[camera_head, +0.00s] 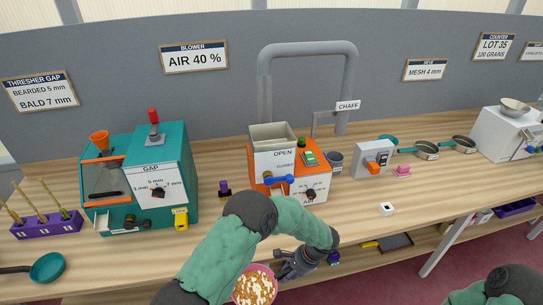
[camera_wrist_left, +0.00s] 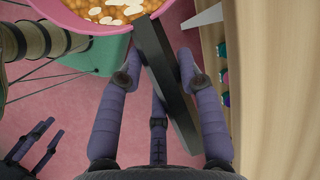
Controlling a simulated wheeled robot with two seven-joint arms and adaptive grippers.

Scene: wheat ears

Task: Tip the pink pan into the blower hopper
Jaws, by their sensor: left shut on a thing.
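The pink pan (camera_head: 254,289) is at the front edge of the table, partly hidden by my left arm, and holds pale and golden-brown bits. It also shows at the top of the left wrist view (camera_wrist_left: 92,24). My left gripper (camera_head: 298,264) is shut on the pan's dark handle (camera_wrist_left: 165,85). The blower (camera_head: 290,170) is orange and white, with an open grey hopper (camera_head: 273,136) on top, behind and above the pan. My right gripper (camera_wrist_left: 40,140) shows at the lower left of the left wrist view, its fingers spread and empty.
A teal thresher (camera_head: 150,180) stands left of the blower. A purple rack (camera_head: 47,226) with ears and a teal pan (camera_head: 47,268) are farther left. The front of the table is mostly clear.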

